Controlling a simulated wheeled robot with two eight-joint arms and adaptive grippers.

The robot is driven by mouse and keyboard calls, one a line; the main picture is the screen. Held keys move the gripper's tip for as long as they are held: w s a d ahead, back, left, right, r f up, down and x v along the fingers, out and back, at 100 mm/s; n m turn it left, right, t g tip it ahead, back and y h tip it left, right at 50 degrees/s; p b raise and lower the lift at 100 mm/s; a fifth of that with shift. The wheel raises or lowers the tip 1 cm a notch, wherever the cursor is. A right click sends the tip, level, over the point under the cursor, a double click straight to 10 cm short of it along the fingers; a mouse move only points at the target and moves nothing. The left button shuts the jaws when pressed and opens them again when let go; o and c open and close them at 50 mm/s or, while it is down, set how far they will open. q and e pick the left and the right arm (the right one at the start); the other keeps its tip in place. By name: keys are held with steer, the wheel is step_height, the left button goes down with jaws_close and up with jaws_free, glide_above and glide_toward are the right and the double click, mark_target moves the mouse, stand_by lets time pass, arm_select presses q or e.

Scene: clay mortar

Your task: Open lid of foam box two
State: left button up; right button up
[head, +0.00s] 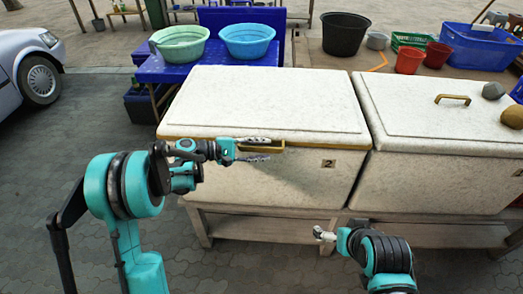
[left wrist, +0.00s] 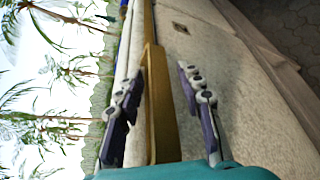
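Foam box two (head: 300,185) is a speckled white box with a "2" label (head: 328,163) on its front. Its lid (head: 265,100) is shut, with a brass-coloured handle (head: 290,148) along the front edge. My left gripper (head: 268,149) is open at the handle, one finger above it and one below. In the left wrist view, the handle (left wrist: 160,110) runs between the two spread fingers, with gaps visible beside it. My right gripper (head: 322,234) is low in front of the boxes, away from the lid; its finger opening is too small to tell.
A second foam box (head: 425,180) stands close on the right, with stones (head: 493,91) on its lid. Behind are a blue table (head: 225,65) with two basins (head: 180,43) and several buckets (head: 344,32). Foam box two's lid top is clear.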

arm_select(q)
jaws_close()
steer(key=w+r+n+g+p, duration=0.1)
steer(key=w+r+p, duration=0.3)
steer(key=r+p, duration=0.3)
steer(key=w+r+n+g+p, duration=0.1)
steer(key=w+r+p, duration=0.3)
steer(key=r+p, duration=0.4)
steer(key=w+r+n+g+y+p, duration=0.1)
steer(key=w+r+n+p, duration=0.2)
steer(key=r, duration=1.4)
steer(key=shift+w+p, duration=0.6)
steer(key=shift+p, duration=1.55)
jaws_free()
steer(key=shift+a+r, duration=0.1)
steer(key=v, duration=1.2)
